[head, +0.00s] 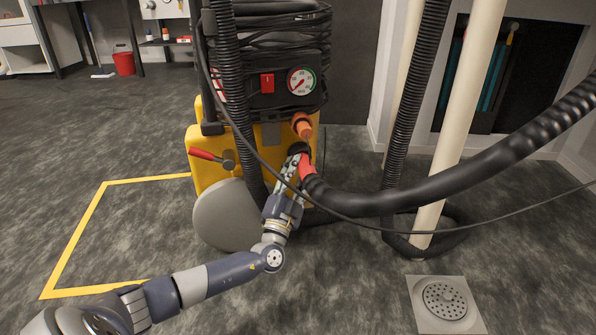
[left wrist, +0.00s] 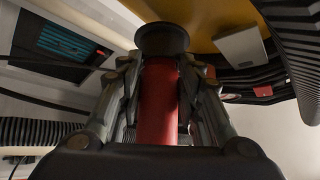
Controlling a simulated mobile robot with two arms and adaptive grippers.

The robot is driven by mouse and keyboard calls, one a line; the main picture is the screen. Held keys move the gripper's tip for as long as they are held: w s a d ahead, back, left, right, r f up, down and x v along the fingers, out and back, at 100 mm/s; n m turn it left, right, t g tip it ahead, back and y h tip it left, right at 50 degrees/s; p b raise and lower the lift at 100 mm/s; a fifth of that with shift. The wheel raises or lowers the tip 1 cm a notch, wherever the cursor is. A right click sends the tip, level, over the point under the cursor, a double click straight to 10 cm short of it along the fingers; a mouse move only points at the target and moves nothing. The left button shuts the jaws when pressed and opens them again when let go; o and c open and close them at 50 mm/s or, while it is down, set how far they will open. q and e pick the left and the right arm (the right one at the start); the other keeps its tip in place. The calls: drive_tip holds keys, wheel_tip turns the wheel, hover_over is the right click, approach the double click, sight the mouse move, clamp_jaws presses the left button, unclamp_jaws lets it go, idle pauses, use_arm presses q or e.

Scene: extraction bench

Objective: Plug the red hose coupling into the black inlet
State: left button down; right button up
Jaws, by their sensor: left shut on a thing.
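The red hose coupling (head: 306,169) is on the end of a thick black hose, low at the front of the yellow machine. My left gripper (head: 297,160) is shut on it. In the left wrist view the red coupling (left wrist: 158,100) stands between both fingers. Its far end meets a round black piece, which looks like the black inlet (left wrist: 162,38). In the head view the black inlet (head: 299,148) shows as a dark ring just above the gripper. I cannot tell how deep the coupling sits in it. My right gripper is not in view.
An orange port (head: 302,126) sits just above the black inlet. A red-handled valve (head: 208,156) and a grey wheel (head: 228,213) are to the left. The thick black hose (head: 440,180) runs right past a cream pipe (head: 468,100). A thin cable crosses in front. Open floor lies left.

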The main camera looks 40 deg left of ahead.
use_arm(q)
drive_tip(key=shift+w+a+r, duration=0.2)
drive_tip(key=shift+a+r, duration=0.2)
drive_tip(key=shift+a, duration=0.15)
drive_tip(key=c, duration=1.4)
unclamp_jaws()
drive_tip(key=o, duration=0.4)
drive_tip(key=shift+w+f, duration=0.1)
drive_tip(key=shift+w, duration=0.05)
drive_tip(key=shift+c, duration=0.2)
drive_tip(key=shift+w+d+f, duration=0.1)
drive_tip(key=shift+d, duration=0.05)
drive_tip(key=shift+d+f, duration=0.1)
drive_tip(key=v, duration=1.2)
